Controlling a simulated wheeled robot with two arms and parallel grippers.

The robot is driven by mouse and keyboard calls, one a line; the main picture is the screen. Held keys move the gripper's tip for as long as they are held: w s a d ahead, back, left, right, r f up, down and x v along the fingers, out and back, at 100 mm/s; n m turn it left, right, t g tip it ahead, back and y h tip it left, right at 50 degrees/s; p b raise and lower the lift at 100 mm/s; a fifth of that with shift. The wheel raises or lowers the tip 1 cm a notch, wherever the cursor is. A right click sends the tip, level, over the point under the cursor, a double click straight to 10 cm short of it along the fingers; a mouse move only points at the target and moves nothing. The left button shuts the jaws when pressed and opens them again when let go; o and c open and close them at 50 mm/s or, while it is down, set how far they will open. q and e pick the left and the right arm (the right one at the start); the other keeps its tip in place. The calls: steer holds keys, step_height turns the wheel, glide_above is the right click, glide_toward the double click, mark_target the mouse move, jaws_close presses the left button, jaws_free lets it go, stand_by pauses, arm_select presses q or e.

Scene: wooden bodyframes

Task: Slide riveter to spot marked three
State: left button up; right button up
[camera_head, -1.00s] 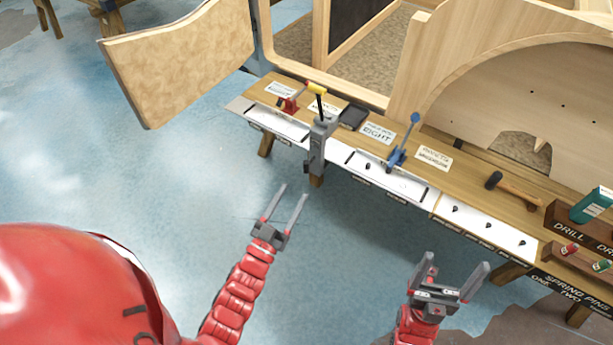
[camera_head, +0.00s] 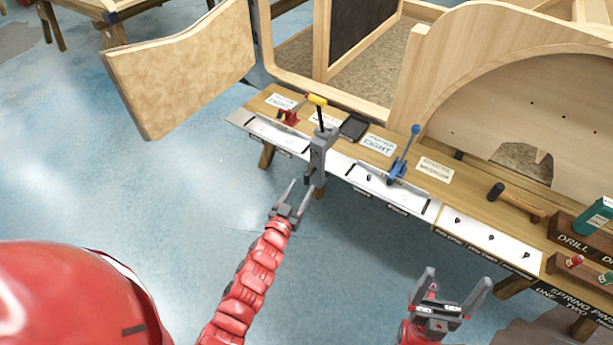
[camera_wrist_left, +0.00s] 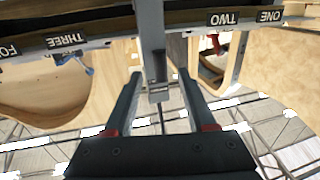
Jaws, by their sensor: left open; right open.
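The tool I take to be the riveter (camera_head: 319,154) is grey and upright, with a yellow-topped black lever, at the front edge of the workbench (camera_head: 464,200). In the left wrist view its grey body (camera_wrist_left: 153,30) hangs between the labels TWO (camera_wrist_left: 225,18) and THREE (camera_wrist_left: 66,40). My left gripper (camera_head: 302,187) is open close below and in front of it. In the wrist view its fingers (camera_wrist_left: 160,82) are spread on either side of the tool's lower end; contact cannot be told. My right gripper (camera_head: 457,279) is open and empty, away from the bench.
A red tool (camera_head: 289,116) stands left of the grey one, a blue-handled tool (camera_head: 403,155) right of it. A hammer (camera_head: 515,202) and a drill rack (camera_head: 580,240) are further right. A curved wooden panel (camera_head: 183,72) stands behind left. The floor in front is clear.

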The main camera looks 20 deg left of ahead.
mark_target(305, 180)
arm_select(q)
steer(key=shift+w+d, duration=0.15)
steer(key=shift+w, duration=1.1)
steer(key=shift+w+d, duration=0.15)
steer(key=shift+w, duration=1.1)
jaws_close()
